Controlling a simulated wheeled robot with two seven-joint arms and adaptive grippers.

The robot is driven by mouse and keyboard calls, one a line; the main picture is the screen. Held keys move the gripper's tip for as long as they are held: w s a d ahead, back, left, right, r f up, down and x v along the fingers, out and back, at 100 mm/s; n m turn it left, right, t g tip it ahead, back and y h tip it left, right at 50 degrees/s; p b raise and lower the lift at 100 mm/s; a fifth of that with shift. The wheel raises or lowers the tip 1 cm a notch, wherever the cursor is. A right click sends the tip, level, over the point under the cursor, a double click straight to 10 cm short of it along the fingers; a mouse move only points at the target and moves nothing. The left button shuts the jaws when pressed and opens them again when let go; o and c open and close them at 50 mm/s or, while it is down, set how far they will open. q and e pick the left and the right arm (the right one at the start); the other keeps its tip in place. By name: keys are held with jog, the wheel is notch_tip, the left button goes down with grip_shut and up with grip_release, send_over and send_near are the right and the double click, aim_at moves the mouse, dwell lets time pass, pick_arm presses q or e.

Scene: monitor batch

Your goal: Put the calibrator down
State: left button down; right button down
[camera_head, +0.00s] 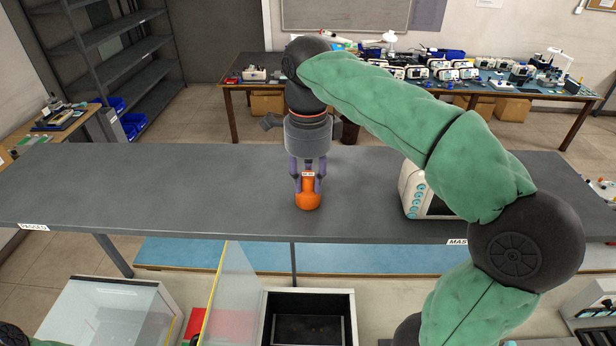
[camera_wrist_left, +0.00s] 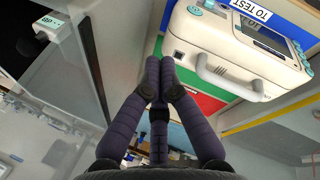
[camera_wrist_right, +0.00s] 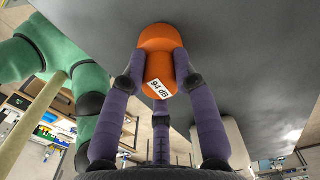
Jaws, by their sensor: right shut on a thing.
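The calibrator (camera_head: 308,200) is a small orange body with a white label reading 94 dB in the right wrist view (camera_wrist_right: 160,62). My right gripper (camera_head: 307,176) points down with its purple fingers around the calibrator, over the middle of the grey shelf (camera_head: 200,190). The calibrator's lower end is at or very close to the shelf top; I cannot tell whether it touches. My left gripper (camera_wrist_left: 160,85) is shut and empty, its fingertips together, near a white handled device (camera_wrist_left: 230,60) marked TO TEST in the left wrist view.
A white device (camera_head: 412,190) stands on the shelf to the right, partly behind my right arm. The shelf's left half, by the PASSED label (camera_head: 33,227), is clear. Below are an open dark box (camera_head: 352,318) and a clear panel (camera_head: 232,290).

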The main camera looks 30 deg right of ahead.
aim_at(308, 175)
jog(key=shift+f, duration=0.1)
jog(key=c, duration=1)
grip_release()
jog(key=shift+o, duration=0.2)
jog(key=shift+r, duration=0.25)
notch_tip(308, 175, up, 12)
jog(key=p, duration=0.1)
jog(key=shift+f, duration=0.15)
